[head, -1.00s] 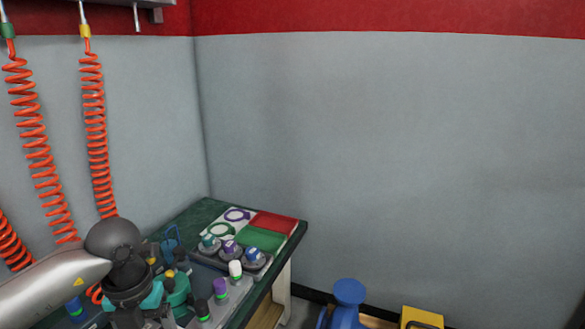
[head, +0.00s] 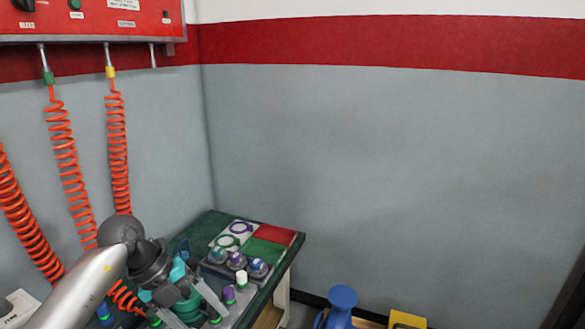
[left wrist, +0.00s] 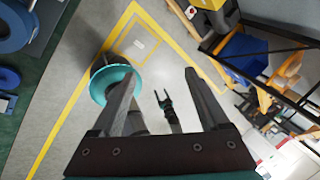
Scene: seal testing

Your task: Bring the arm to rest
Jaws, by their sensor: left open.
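My left arm comes in from the lower left in the head view. My left gripper (head: 192,299) points down over the near part of the green bench, among teal and dark parts. In the left wrist view my left gripper (left wrist: 160,78) has its two fingers wide apart, with nothing between the tips. My right arm is not in the head view.
The green bench (head: 203,227) carries a mat with red and green patches (head: 266,247), several small round fixtures and capped vials (head: 241,280). Orange coiled hoses (head: 118,150) hang at left. Blue (head: 342,298) and yellow (head: 408,320) items stand at lower right.

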